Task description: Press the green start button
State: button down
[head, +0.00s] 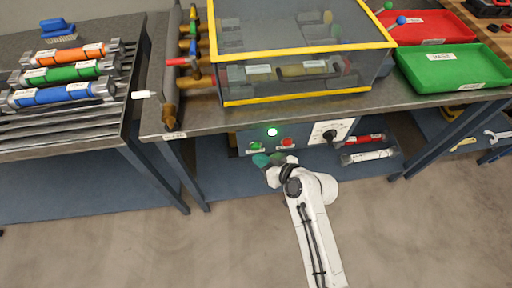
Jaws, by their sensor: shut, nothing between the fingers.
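The green start button (256,145) is on the front of a grey control panel (309,139) under the bench edge. A red button (287,142) sits to its right, and a lit green lamp (272,132) shines above and between them. My gripper (262,160) is shut and empty, just below the green button in the picture. I cannot tell whether it touches the button. My white arm reaches up to it from the bottom of the view.
A black rotary knob (330,134) is at the panel's right. A yellow-edged clear enclosure (300,50) stands on the bench above. Orange, green and blue cylinders lie on the left rack (65,125). Red and white cylinders rest on the lower shelf. The floor in front is clear.

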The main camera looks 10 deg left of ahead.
jog(key=s, duration=0.2)
jog(key=s+d+p, duration=0.1)
jog(key=s, duration=0.1)
jog(key=shift+s+d+p, duration=0.2)
jog(key=shift+s+p, duration=0.1)
jog(key=shift+s, duration=0.1)
dwell(0.8)
jog(key=s+d+r+m+g+h, duration=0.2)
jog(key=s+d+m+g+h, duration=0.1)
jog(key=s+d, duration=0.9)
jog(key=s+d+r+m+g+h, duration=0.2)
jog(key=s+d+m+h, duration=0.3)
jog(key=s+d, duration=0.7)
jog(key=d+g+h, duration=0.1)
jog(key=d+h, duration=0.1)
jog(key=d, duration=0.3)
jog(key=shift+s+d, duration=0.15)
jog(key=shift+s, duration=0.2)
